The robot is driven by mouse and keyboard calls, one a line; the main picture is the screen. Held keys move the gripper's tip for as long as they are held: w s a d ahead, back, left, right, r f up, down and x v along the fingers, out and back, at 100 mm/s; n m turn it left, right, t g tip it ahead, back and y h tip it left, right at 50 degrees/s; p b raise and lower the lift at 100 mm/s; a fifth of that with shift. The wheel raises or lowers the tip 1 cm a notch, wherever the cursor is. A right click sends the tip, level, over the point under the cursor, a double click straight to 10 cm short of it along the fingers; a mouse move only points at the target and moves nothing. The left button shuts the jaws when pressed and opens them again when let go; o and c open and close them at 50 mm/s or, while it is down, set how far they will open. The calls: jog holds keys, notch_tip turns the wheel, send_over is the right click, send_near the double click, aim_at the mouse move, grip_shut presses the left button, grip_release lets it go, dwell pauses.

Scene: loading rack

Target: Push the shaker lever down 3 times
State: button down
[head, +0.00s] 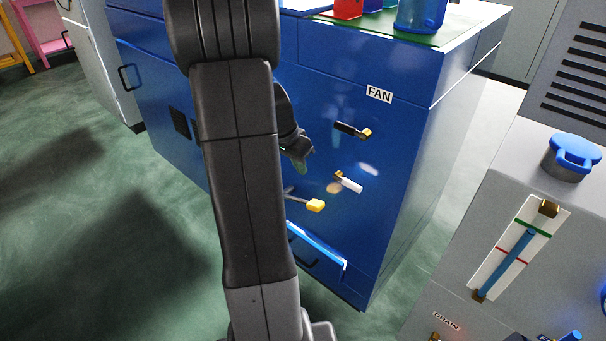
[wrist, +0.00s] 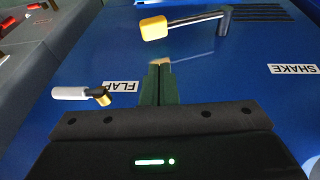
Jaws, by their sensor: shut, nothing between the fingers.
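The shaker lever has a yellow knob (head: 315,205) on a thin metal rod, low on the blue cabinet front (head: 400,150). In the wrist view the knob (wrist: 153,28) and rod show near the top, with the rod's dark pivot to the right. An upside-down SHAKE label (wrist: 293,69) is at the right. My gripper (head: 303,168) is shut and empty in front of the panel, above the knob in the head view. In the wrist view its fingertips (wrist: 160,66) appear apart from the knob. My arm hides part of the cabinet front in the head view.
A white-handled lever (head: 347,182) beside the FLAP label (wrist: 120,86) is close to the gripper. A black-handled lever (head: 345,128) is higher, below the FAN label (head: 379,94). A grey machine (head: 480,200) stands at the right. Green floor is open at the left.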

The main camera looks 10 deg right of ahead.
jog(key=b, duration=0.2)
send_near(315, 204)
jog(key=f, duration=0.1)
jog(key=w+d+f, duration=0.1)
jog(key=f, duration=0.2)
jog(key=shift+w+d+f, duration=0.3)
jog(key=shift+w, duration=0.1)
jog(key=shift+s+d+f, duration=0.15)
jog(key=shift+s+f, duration=0.05)
jog(key=shift+f, duration=0.55)
jog(key=shift+b, duration=0.35)
jog(key=shift+s+d+f+t+b, duration=0.15)
jog(key=shift+s+f+b, duration=0.05)
jog(key=shift+f+b, duration=0.25)
jog(key=shift+s+d+f+t+b, duration=0.15)
jog(key=shift+f+b, duration=0.15)
jog(key=shift+b, duration=0.2)
notch_tip(315, 204, down, 8)
jog(key=s+d+t+y+b, duration=0.1)
jog(key=s+b, duration=0.1)
jog(key=b, duration=0.7)
jog(key=shift+d+y, duration=0.2)
jog(key=shift+y, duration=0.1)
